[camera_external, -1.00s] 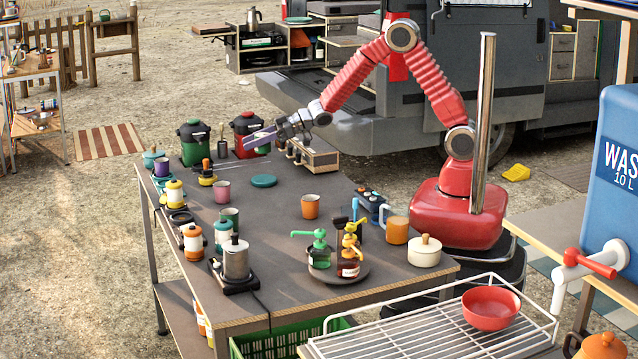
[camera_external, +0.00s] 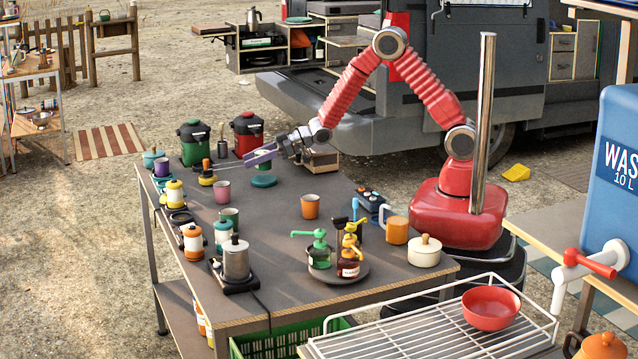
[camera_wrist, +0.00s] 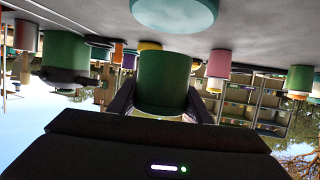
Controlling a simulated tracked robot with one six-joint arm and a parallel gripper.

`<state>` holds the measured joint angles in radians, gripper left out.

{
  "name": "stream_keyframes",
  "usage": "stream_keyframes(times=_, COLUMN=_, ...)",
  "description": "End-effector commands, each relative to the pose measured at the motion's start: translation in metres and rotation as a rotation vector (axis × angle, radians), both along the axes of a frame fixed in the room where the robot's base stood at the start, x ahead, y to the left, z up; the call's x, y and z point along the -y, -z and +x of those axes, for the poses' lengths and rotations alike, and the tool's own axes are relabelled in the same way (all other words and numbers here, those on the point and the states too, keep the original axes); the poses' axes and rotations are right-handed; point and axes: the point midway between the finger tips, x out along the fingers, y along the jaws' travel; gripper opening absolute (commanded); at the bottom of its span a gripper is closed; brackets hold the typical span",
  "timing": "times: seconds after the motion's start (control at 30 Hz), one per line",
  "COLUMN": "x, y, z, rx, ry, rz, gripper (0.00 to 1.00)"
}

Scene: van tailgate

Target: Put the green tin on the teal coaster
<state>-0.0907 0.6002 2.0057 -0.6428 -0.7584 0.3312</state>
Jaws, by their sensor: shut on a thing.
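The green tin (camera_wrist: 163,80) stands between my gripper's two fingers in the wrist view, which shows the scene upside down. My gripper (camera_external: 262,156) is shut on it. In the outside view only a little of the tin's green side (camera_external: 262,167) shows below the purple finger; the rest is hidden. The teal coaster (camera_external: 264,182) lies flat on the table just below the gripper. It also shows at the top edge of the wrist view (camera_wrist: 175,12), with a gap between it and the tin.
A red-and-black pot (camera_external: 247,132) and a green-and-black pot (camera_external: 193,142) stand behind. The table (camera_external: 270,225) is clear in front of the coaster.

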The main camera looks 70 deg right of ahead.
Motion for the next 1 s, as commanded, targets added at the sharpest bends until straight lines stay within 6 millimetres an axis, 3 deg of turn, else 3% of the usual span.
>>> stream_keyframes(times=0.17, x=0.0, y=0.007, z=0.0, rx=-0.001, ry=0.0, rz=0.0, gripper=0.2)
stream_keyframes(times=0.4, x=0.0, y=0.034, z=0.0, rx=-0.002, ry=0.0, rz=0.0, gripper=0.2)
stream_keyframes(times=0.83, x=0.0, y=0.039, z=0.0, rx=0.0, ry=0.0, rz=0.0, gripper=0.2)
stream_keyframes(times=0.87, x=0.0, y=0.04, z=0.0, rx=-0.001, ry=0.0, rz=-0.001, gripper=0.45)
stream_keyframes(times=1.0, x=0.0, y=0.039, z=0.0, rx=0.0, ry=0.0, rz=0.0, gripper=0.55)
